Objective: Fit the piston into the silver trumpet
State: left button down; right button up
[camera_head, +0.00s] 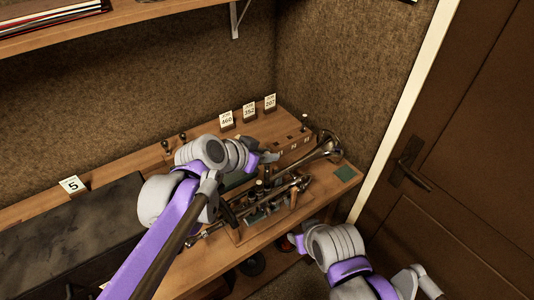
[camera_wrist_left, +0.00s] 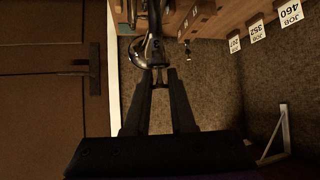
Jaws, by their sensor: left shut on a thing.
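The silver trumpet (camera_head: 318,154) lies on the wooden bench, its bell toward the right end and its valves partly behind my left gripper. Its bell also shows in the left wrist view (camera_wrist_left: 141,52). My left gripper (camera_head: 272,157) is above the bench at the trumpet's far side. In the left wrist view its fingers (camera_wrist_left: 157,78) come together on a small thing, the piston, which is mostly hidden by the fingers. My right gripper (camera_head: 297,241) is low in front of the bench edge, and its fingers are too small to read.
Job cards (camera_head: 249,111) stand along the back of the bench. A wooden block (camera_head: 288,143) with a small upright piece is behind the trumpet. A green pad (camera_head: 345,173) lies at the right end. A dark case (camera_head: 85,235) fills the left, and a door (camera_head: 470,150) is at the right.

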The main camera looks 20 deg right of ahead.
aim_at(265, 177)
pick_arm(q)
jog(key=shift+f+b, duration=1.8)
jog(key=shift+f, duration=2.5)
pick_arm(e)
jog(key=s+f, duration=0.3)
jog(key=f, duration=0.2)
jog(key=shift+f+g, duration=0.15)
jog(key=shift+g, duration=0.25)
pick_arm(q)
jog(key=c, duration=0.7)
grip_release()
jog(key=shift+r, duration=0.1)
jog(key=v, duration=1)
jog(key=shift+s+a+r+p, duration=0.2)
jog(key=shift+s+a+p, duration=0.05)
jog(key=shift+a+p, duration=0.1)
pick_arm(e)
jog(key=shift+w+r, duration=0.25)
jog(key=shift+r, duration=0.25)
